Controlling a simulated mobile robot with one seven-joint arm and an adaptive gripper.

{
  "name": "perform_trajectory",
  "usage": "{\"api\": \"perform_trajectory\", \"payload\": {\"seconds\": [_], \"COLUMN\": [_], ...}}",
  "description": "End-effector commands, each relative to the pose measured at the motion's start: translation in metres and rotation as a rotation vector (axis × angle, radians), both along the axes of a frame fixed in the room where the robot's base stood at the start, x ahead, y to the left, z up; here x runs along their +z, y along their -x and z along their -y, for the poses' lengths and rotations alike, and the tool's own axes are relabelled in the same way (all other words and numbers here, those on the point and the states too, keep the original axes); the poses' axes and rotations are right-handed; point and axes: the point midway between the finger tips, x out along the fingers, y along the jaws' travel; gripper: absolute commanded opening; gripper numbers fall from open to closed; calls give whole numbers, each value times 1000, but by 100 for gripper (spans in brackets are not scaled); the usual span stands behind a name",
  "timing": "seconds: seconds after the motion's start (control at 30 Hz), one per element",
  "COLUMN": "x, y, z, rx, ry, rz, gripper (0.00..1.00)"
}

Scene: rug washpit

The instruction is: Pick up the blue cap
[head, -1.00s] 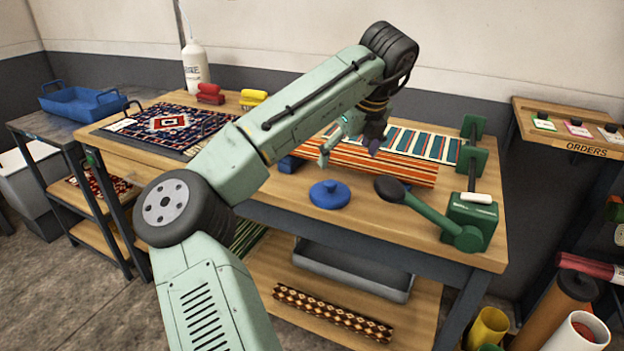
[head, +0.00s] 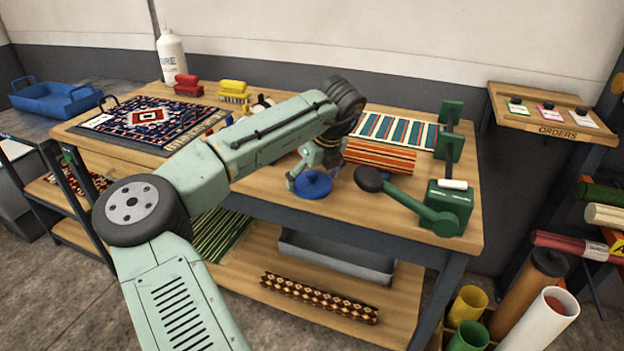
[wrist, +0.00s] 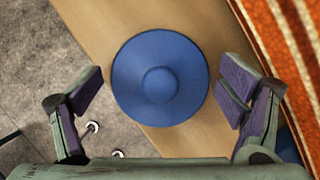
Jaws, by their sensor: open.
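The blue cap (head: 312,184) is a round disc with a raised knob in its middle. It lies on the wooden bench top near the front edge. In the wrist view the cap (wrist: 160,78) sits between the two open fingers of my gripper (wrist: 162,95), with a gap on each side. In the head view my gripper (head: 313,172) is just above and around the cap, and my arm reaches over from the left. The gripper holds nothing.
An orange striped rug (head: 380,157) lies just behind and right of the cap. A green lever press (head: 447,205) with a dark knob (head: 369,179) stands close to the right. The bench's front edge is near. A patterned rug (head: 150,120) lies at the left.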

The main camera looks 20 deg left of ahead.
Motion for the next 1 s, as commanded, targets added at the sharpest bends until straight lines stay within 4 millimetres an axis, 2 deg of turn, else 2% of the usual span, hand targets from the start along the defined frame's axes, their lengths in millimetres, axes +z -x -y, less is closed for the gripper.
{"api": "perform_trajectory", "payload": {"seconds": [0.2,0.63,0.87,1.0], "x": [-1,0,1,13], "y": [0,0,0,-1], "z": [0,0,0,0], "rx": [1,0,1,-1], "ry": [1,1,0,1], "rz": [1,1,2,4], "gripper": [88,60,59,59]}}
